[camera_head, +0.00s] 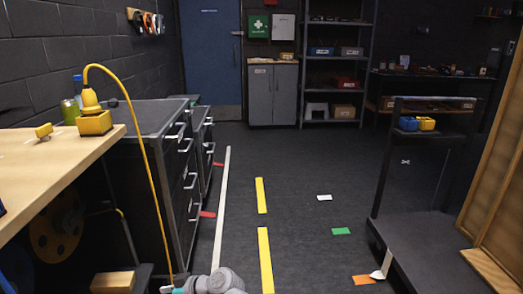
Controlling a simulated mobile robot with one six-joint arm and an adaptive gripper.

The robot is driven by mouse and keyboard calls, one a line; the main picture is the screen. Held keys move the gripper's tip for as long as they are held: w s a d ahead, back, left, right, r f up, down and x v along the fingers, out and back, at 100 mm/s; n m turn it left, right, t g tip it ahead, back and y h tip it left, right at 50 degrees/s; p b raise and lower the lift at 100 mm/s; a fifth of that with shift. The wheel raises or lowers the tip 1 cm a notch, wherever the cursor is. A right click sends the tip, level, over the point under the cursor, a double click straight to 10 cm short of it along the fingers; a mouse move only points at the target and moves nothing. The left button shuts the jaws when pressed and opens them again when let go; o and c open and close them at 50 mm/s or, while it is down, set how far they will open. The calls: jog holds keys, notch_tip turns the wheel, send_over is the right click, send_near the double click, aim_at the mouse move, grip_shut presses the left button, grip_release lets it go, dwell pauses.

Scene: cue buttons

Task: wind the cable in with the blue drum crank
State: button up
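A blue drum (14,268) shows partly at the lower left, under the wooden workbench, cut off by the picture's left edge. I cannot make out its crank. A yellow-orange drum (55,232) is beside it, further back. A yellow cable (146,150) rises from a yellow fitting (92,118) on the bench, arches over the bench edge and hangs down to the bottom of the picture. I cannot tell which drum it joins. Grey rounded links of my arm show at the bottom middle; my gripper is not in view.
A dark cart (440,245) stands on the right. The floor (295,200) between is clear, with coloured markings.

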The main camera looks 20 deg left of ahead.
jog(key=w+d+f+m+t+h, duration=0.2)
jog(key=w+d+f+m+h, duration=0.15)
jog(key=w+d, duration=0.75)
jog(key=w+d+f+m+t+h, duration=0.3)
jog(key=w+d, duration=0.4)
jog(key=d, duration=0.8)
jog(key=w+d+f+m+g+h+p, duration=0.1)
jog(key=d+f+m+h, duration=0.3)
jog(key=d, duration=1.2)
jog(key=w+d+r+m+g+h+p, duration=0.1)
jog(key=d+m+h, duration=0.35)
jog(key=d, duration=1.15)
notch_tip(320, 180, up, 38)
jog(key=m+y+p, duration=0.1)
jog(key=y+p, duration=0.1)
jog(key=p, duration=3.5)
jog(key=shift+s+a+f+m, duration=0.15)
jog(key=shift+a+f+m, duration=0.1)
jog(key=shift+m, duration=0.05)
